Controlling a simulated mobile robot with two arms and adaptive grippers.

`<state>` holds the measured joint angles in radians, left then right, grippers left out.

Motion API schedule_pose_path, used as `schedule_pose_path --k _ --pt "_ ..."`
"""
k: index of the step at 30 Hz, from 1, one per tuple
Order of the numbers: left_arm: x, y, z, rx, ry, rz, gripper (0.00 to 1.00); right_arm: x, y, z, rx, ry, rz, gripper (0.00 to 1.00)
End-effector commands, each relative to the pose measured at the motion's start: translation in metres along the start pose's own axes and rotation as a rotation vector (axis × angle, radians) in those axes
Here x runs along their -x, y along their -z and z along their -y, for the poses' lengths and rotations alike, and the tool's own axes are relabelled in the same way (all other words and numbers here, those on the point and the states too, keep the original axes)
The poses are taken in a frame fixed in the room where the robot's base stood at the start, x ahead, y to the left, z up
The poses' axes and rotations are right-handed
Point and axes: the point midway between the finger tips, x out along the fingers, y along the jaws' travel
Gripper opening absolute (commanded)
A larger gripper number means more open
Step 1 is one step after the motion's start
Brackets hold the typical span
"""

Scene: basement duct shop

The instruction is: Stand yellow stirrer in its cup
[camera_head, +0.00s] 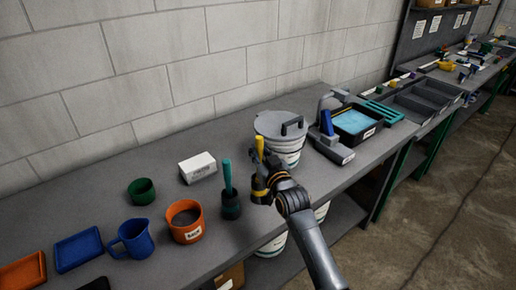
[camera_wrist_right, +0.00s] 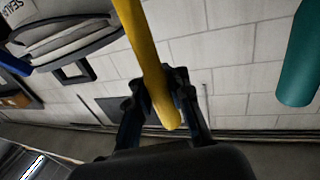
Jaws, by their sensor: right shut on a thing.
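The yellow stirrer (camera_head: 260,148) is held roughly upright, tilted slightly, by my right gripper (camera_head: 268,178). In the right wrist view, which looks upside down, the yellow stirrer (camera_wrist_right: 145,45) passes between the shut fingers (camera_wrist_right: 160,90). Its upper end is visible there; its lower end is out of frame. In the head view, a dark cup with a yellow band (camera_head: 259,194) shows directly below the stirrer, partly hidden by my gripper. I cannot tell whether the stirrer's lower end is inside it. My left gripper is out of view.
A teal stirrer (camera_head: 227,176) stands in a dark cup (camera_head: 231,207) close to the left. A lidded bucket (camera_head: 283,132) is just behind my gripper. An orange pot (camera_head: 186,226), blue jug (camera_head: 133,240), green cup (camera_head: 142,191) and white box (camera_head: 197,168) stand further left.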

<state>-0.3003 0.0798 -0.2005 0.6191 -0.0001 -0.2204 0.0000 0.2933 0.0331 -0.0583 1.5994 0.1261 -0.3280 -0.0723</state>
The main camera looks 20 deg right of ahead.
Motion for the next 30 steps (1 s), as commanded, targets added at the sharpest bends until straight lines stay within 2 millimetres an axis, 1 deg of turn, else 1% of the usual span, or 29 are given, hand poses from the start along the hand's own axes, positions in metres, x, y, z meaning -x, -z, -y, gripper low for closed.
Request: schedule_pose_path --k 2,10,11,12,15,25,28,30 --pt "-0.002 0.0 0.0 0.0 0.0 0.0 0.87 0.0 -0.003 0.0 0.0 0.0 0.0 0.0" --pt "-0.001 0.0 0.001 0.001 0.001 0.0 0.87 0.0 -0.002 0.0 0.0 0.0 0.0 0.0" --pt "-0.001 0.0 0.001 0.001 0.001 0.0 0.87 0.0 -0.002 0.0 0.0 0.0 0.0 0.2" --pt "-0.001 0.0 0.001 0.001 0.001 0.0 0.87 0.0 -0.002 0.0 0.0 0.0 0.0 0.28" --pt "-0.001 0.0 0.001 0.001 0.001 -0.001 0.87 0.0 -0.002 0.0 0.0 0.0 0.0 0.46" --pt "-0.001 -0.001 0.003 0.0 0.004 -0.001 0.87 0.002 -0.003 0.0 0.0 0.0 0.001 0.46" --pt "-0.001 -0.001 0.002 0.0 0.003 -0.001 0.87 0.011 -0.004 0.0 0.0 0.0 0.001 0.46" --pt "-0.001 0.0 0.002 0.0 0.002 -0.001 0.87 0.021 -0.004 0.0 0.0 0.0 0.001 0.46"
